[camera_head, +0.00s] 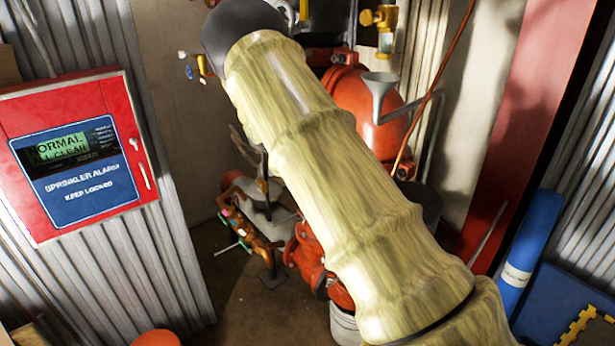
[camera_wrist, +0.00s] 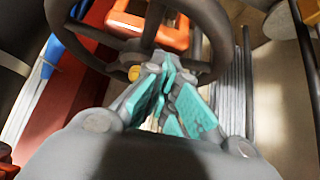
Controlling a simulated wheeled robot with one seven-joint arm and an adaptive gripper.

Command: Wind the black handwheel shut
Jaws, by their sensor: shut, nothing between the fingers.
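The black handwheel (camera_wrist: 222,45) fills the upper part of the wrist view. My gripper (camera_wrist: 172,82), with teal finger pads, is shut and empty. Its fingertips show inside the near part of the rim, below the spokes. I cannot tell whether they touch the wheel. In the head view my arm crosses the middle, and I cannot make out the handwheel or my gripper there.
A red sprinkler alarm box (camera_head: 75,150) reading "NORMAL" hangs on the corrugated wall at left. A red valve body (camera_head: 365,105), a grey funnel (camera_head: 380,90) and lower red pipework (camera_head: 305,255) lie behind my arm. A blue roll (camera_head: 528,245) stands at right.

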